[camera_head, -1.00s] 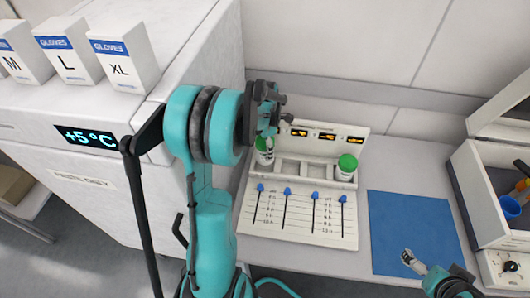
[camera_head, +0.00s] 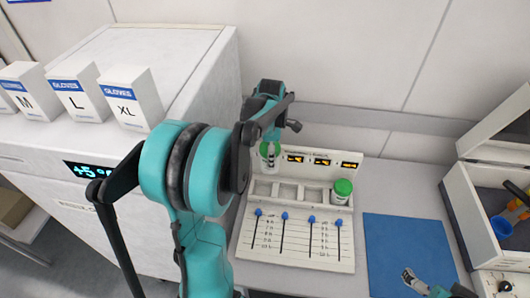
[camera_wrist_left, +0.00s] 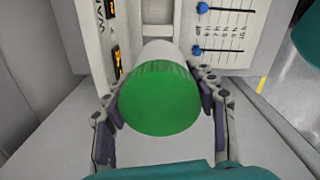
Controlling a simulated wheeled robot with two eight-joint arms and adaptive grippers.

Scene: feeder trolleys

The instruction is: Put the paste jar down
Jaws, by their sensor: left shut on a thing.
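The held paste jar, white with a green lid, shows in the head view (camera_head: 269,151) in front of the station's back panel, at its left end. In the left wrist view the jar (camera_wrist_left: 160,98) sits between both fingers of my left gripper (camera_wrist_left: 163,112), which is shut on it. The head view shows this gripper (camera_head: 270,143) partly hidden by its own arm. The white station (camera_head: 298,262) has a row of square pockets; the left ones look empty. My right gripper (camera_head: 410,277) is at the bottom right; its jaw opening is unclear.
Another green-lidded jar (camera_head: 342,191) stands in the station's right pocket. Blue sliders sit below the pockets. A blue mat (camera_head: 410,245) lies to the right, beside an open box (camera_head: 470,215) holding a blue cup. Glove boxes (camera_head: 130,97) stand on the cabinet at left.

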